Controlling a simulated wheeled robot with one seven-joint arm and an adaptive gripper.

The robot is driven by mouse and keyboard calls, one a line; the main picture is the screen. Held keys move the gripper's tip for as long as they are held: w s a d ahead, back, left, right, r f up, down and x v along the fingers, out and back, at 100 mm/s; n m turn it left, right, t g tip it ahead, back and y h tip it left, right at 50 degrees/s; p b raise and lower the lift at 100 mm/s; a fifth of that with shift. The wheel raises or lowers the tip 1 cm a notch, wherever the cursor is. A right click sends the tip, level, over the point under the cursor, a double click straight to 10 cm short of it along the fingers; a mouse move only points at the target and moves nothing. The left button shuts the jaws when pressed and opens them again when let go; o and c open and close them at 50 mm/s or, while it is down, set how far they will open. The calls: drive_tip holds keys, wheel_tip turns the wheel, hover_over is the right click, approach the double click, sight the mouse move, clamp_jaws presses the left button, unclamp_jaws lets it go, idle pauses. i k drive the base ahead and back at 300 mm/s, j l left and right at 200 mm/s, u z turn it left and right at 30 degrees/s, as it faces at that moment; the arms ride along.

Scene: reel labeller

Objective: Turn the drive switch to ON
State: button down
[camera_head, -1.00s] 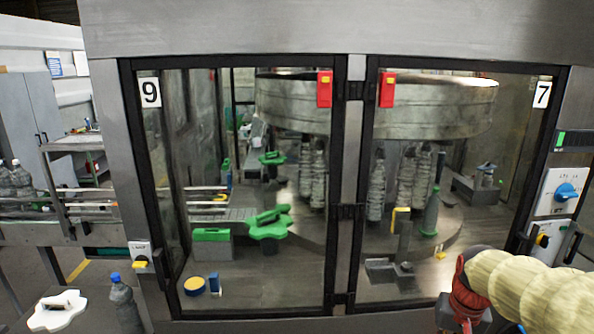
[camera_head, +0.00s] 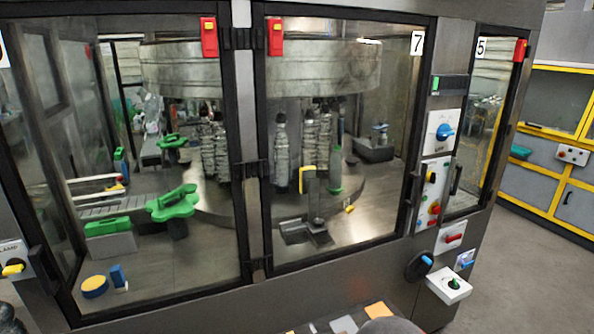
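The machine's control panels show at the right of its doors. A blue rotary knob (camera_head: 444,131) sits on a white plate at the top. Lower are a red handle (camera_head: 454,238), a blue-handled black disc (camera_head: 420,265), a small blue switch (camera_head: 465,260) and a green knob (camera_head: 454,284) on a white box. Another yellow switch (camera_head: 13,268) is at the far left. The labels are too small to read, so I cannot tell which is the drive switch. My gripper is not in view.
Closed glass doors cover the machine, one marked 7 (camera_head: 416,43) and one marked 5 (camera_head: 482,47). Grey and orange flat pieces (camera_head: 377,310) lie at the bottom edge. Open floor (camera_head: 530,270) lies at the right, before a yellow-framed cabinet (camera_head: 565,205).

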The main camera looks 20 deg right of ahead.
sight(432, 176)
drive_tip(key=z, duration=1.55)
